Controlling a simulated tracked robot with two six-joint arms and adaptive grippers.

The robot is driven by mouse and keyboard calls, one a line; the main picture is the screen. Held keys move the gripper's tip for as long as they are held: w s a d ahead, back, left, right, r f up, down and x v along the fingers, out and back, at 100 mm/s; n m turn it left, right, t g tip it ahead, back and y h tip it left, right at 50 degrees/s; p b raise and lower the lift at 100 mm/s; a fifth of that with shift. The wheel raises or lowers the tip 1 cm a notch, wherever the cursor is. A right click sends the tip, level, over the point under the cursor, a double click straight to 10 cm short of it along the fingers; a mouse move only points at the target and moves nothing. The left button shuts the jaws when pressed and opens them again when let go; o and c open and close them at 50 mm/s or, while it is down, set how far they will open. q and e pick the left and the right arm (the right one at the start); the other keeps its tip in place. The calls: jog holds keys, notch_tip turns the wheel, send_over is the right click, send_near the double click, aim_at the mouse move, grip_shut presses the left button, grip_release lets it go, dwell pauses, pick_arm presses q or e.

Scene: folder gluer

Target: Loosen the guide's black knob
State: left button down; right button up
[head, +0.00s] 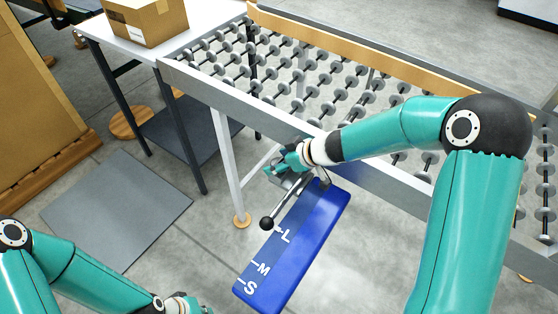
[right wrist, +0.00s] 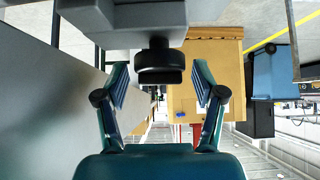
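The black knob (right wrist: 160,66) shows in the right wrist view, on a short stem below a grey block (right wrist: 125,20). My right gripper (right wrist: 161,82) is open, with one finger on each side of the knob and a gap to both. In the head view my right gripper (head: 282,168) is at the conveyor's side rail, above the blue plate (head: 300,247) marked L, M and S; the knob cannot be made out there. A metal lever with a black ball (head: 267,223) sticks out beside the plate. My left gripper (head: 184,303) is at the bottom edge, partly cut off.
The roller conveyor (head: 196,82) runs across the back with a grey side rail. A table (head: 110,36) with a cardboard box (head: 145,20) stands at the upper left. A grey mat (head: 115,212) lies on otherwise open floor at the left.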

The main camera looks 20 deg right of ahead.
jog(key=c, duration=0.9)
jog(key=n+p, duration=0.1)
jog(key=p, duration=0.4)
jog(key=n+g+y+p, duration=0.1)
jog(key=p, duration=0.5)
jog(key=shift+r+n, duration=0.3)
jog(key=shift+c, duration=0.2)
jog(key=shift+f, duration=0.1)
jog(key=shift+f+g+y+p, duration=0.2)
jog(key=shift+g+y+p, duration=0.1)
jog(key=o, duration=1.1)
jog(key=shift+o, duration=0.2)
jog(key=shift+r, duration=0.1)
